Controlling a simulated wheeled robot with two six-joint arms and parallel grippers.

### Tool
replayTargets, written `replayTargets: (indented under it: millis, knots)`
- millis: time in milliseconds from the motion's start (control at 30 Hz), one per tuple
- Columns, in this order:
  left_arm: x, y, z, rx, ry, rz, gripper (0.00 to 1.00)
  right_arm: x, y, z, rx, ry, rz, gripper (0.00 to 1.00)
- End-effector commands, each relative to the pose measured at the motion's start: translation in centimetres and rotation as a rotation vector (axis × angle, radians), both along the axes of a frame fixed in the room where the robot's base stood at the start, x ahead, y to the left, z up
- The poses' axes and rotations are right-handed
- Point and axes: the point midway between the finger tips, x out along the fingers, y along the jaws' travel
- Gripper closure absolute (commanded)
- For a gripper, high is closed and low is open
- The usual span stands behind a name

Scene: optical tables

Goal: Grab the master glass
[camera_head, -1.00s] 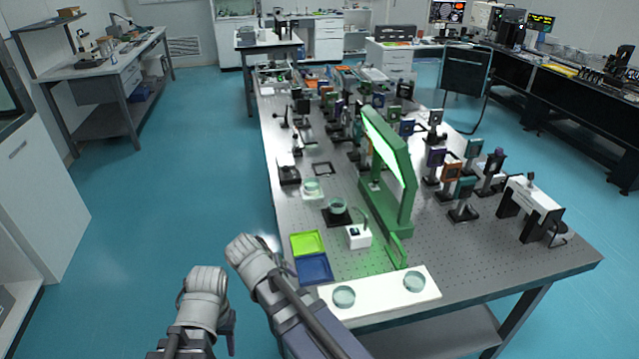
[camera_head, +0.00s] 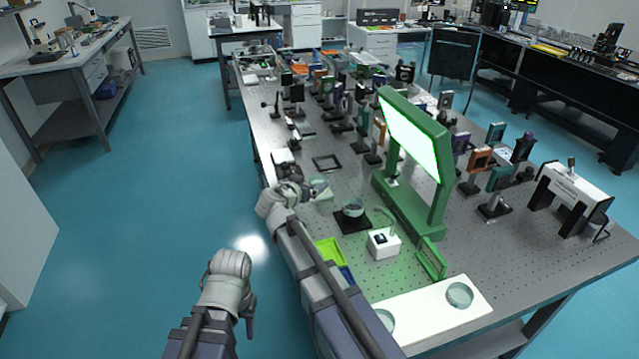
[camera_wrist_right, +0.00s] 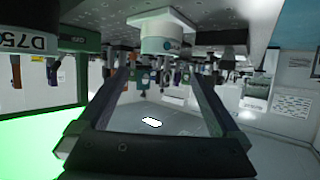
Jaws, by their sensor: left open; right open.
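A round, pale glass on a low white holder (camera_head: 321,192) sits near the left edge of the table; I take it for the master glass. My right gripper (camera_head: 303,190) is open just left of it. In the right wrist view, which looks upside down, a white round piece with a small label (camera_wrist_right: 165,38) shows beyond the gap between the open fingers (camera_wrist_right: 158,75). Whether the fingers touch it I cannot tell. Another glass (camera_head: 353,207) rests on a black pad. My left gripper (camera_head: 247,312) is open and empty, off the table over the floor.
Two more glass dishes (camera_head: 460,294) sit on a white plate (camera_head: 432,318) in front. A tall green lit frame (camera_head: 440,185) stands right of the glasses. A small white box (camera_head: 383,244) and a yellow-green tray (camera_head: 330,251) are nearer. Several optics mounts crowd behind.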

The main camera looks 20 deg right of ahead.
Motion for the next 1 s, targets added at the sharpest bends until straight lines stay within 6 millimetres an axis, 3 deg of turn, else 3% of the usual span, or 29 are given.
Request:
replayTargets:
  millis: [167, 367, 633, 800, 1000]
  knots:
    - [0.0, 0.0, -1.0, 0.0, 0.0, 0.0, 0.5, 1.5, -1.0, -1.0, 0.0, 0.001, -0.001, 0.0]
    - [0.0, 0.0, -1.1, 0.0, 0.0, 0.0, 0.5, 1.7, -1.3, -1.2, 0.001, 0.002, 0.0, 0.0]
    - [0.0, 0.0, -3.5, 0.0, 0.0, 0.0, 0.5, 3.7, -3.0, -3.5, 0.001, 0.002, -0.001, 0.0]
    - [0.0, 0.0, -3.8, 0.0, 0.0, 0.0, 0.5, 5.1, -4.1, -3.8, 0.001, 0.002, -0.001, 0.0]
    - [0.0, 0.0, -3.7, 0.0, 0.0, 0.0, 0.5, 5.0, -4.1, -3.7, 0.001, 0.002, 0.0, 0.0]
